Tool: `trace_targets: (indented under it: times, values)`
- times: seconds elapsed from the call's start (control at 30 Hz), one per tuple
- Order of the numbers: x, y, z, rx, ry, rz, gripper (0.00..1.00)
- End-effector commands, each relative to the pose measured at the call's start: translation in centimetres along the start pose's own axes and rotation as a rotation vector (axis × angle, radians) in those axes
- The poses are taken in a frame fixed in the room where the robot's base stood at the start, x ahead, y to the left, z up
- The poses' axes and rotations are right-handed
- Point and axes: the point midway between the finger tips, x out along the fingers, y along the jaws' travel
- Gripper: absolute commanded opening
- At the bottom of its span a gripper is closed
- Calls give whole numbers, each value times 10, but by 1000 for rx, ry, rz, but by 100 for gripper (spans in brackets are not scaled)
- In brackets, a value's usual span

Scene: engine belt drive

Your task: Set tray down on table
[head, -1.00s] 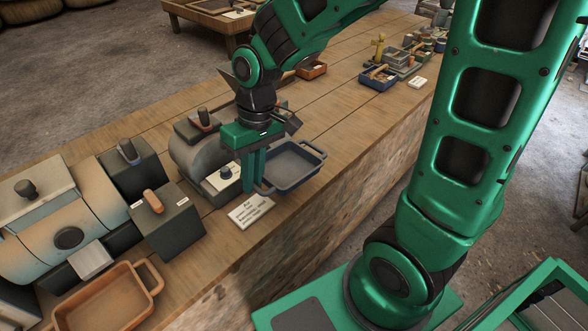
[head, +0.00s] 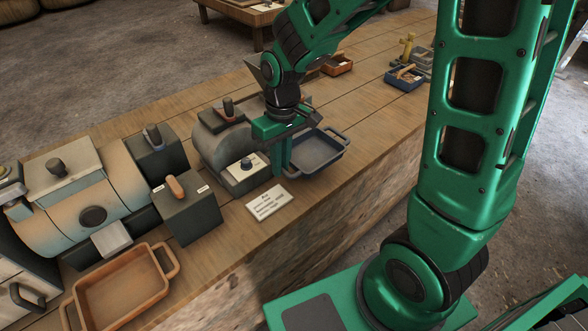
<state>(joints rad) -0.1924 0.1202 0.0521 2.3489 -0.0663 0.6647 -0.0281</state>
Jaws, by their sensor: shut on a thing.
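A blue-grey tray (head: 322,160) with a loop handle at each end is at the table's front edge, right of a grey rounded machine. My gripper (head: 281,172) points down at the tray's left end and is shut on it; the fingers hide the left handle. The tray looks level and empty. I cannot tell whether its underside touches the wooden table (head: 232,232) or is just above it.
A white card (head: 268,204) lies in front of the grey machine (head: 217,140). A dark box with an orange handle (head: 188,211) and an orange tray (head: 121,290) are to the left. A small blue bin (head: 404,82) stands farther right. Bare planks lie between tray and bin.

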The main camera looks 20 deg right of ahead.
Motion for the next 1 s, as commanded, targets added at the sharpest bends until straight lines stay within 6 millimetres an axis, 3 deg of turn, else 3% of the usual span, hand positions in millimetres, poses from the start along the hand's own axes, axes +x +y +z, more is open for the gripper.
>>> trace_targets:
  times: [0.1, 0.3, 0.47, 0.7, 0.97, 1.0]
  values:
    - [13, 24, -5, 4, -3, 0, 0]
    - [25, 48, -11, 1, 0, 0, 0]
    - [34, 52, -12, 1, -1, 0, 0]
    - [64, 54, -12, 0, -2, 0, 0]
    - [67, 54, -12, 0, 1, 0, 0]
    - [67, 54, -12, 0, 1, 0, 17]
